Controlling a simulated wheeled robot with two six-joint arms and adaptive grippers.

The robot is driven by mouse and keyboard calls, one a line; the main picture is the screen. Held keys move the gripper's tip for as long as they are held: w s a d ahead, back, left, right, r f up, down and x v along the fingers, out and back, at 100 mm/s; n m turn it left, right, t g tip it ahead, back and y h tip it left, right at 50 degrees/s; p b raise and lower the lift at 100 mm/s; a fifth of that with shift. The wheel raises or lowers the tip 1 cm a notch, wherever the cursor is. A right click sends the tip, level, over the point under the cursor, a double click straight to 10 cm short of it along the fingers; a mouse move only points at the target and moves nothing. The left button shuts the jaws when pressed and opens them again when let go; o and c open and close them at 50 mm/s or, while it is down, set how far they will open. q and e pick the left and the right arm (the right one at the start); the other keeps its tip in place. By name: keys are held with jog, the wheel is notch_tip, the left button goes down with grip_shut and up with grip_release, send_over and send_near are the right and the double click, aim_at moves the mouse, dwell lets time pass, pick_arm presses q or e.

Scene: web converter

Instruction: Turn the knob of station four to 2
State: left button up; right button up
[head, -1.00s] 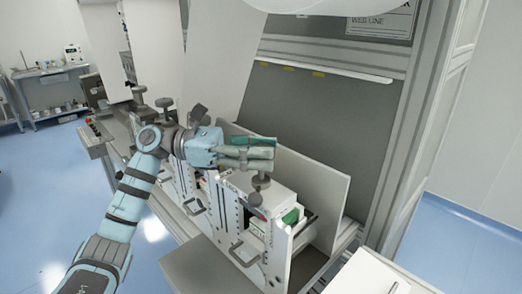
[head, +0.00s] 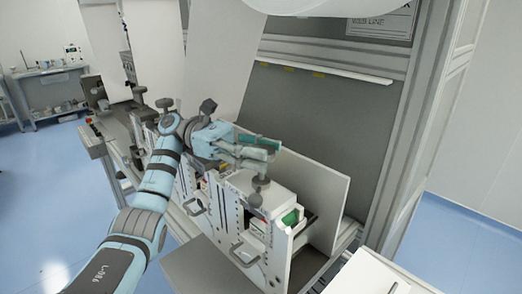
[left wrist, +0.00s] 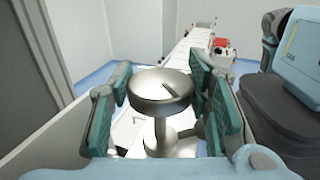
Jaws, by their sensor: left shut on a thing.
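A grey round knob (head: 260,184) on a short stem stands on top of the nearest white station unit (head: 275,208). My left gripper (head: 256,150) reaches over this unit from the left, with its green-padded fingers at the knob. In the left wrist view the knob (left wrist: 160,88) sits between the finger pads, its top face showing a dark slanted index line. The left gripper (left wrist: 162,105) is shut on the knob. The fingers hide part of the knob in the head view. I cannot read the station number or a scale. My right gripper is not in view.
More station units with knobs (head: 165,103) run back to the left. A white upright panel (head: 318,190) stands right behind the nearest unit. Handles (head: 243,252) stick out at the front. A grey frame post (head: 410,130) rises at the right. Blue floor lies open at left.

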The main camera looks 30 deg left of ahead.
pick_arm(q)
jog(key=o, duration=1.1)
jog(key=shift+o, duration=0.2)
notch_tip(320, 180, up, 10)
